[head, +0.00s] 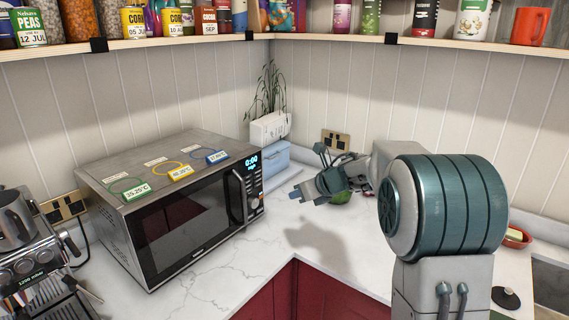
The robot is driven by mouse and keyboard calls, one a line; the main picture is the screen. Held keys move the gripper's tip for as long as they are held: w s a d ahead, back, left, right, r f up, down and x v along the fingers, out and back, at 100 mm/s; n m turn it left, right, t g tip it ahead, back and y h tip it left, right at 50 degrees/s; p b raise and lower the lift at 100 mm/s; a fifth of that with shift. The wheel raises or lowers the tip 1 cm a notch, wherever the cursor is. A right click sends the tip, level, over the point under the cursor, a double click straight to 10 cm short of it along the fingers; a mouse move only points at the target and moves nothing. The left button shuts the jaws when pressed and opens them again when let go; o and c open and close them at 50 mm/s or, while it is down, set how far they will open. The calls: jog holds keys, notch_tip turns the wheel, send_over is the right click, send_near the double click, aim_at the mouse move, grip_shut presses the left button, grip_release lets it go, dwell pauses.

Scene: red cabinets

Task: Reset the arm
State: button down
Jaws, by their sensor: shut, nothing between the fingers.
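My gripper (299,193) is at the end of my arm (440,210), which reaches in from the right over the corner of the white counter (310,228). The fingers point left, toward the microwave's right side. They are small in the picture and look shut and empty. A shadow falls on the counter below. A round green thing (340,198) shows just behind and below my gripper, partly hidden by it; I cannot tell whether they touch.
A microwave (185,200) with a closed door stands left of my gripper. A light blue box (276,160) and a plant (267,105) stand in the back corner. A coffee machine (45,280) is at the left. A shelf (180,42) runs above. The front counter corner is clear.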

jog(key=s+d+r+m+t+h, duration=0.3)
jog(key=d+r+m+t+h, duration=0.45)
jog(key=m, duration=0.75)
jog(key=s+d+m+g+h, duration=0.25)
jog(key=s+d+m, duration=0.35)
jog(key=s+m, duration=0.4)
jog(key=s+a+f+m+g+y, duration=0.1)
jog(key=s+f+m+g, duration=0.3)
jog(key=s+m, duration=0.5)
jog(key=s+a+f+m+g+y, duration=0.1)
jog(key=s+a+f+m+g, duration=0.2)
jog(key=s, duration=1.2)
notch_tip(320, 180, down, 4)
jog(key=m+g, duration=0.2)
jog(key=m, duration=0.4)
jog(key=shift+s+a+m+y, duration=0.2)
jog(key=shift+s+m+y, duration=0.1)
jog(key=shift+s+m, duration=0.1)
jog(key=shift+w, duration=0.1)
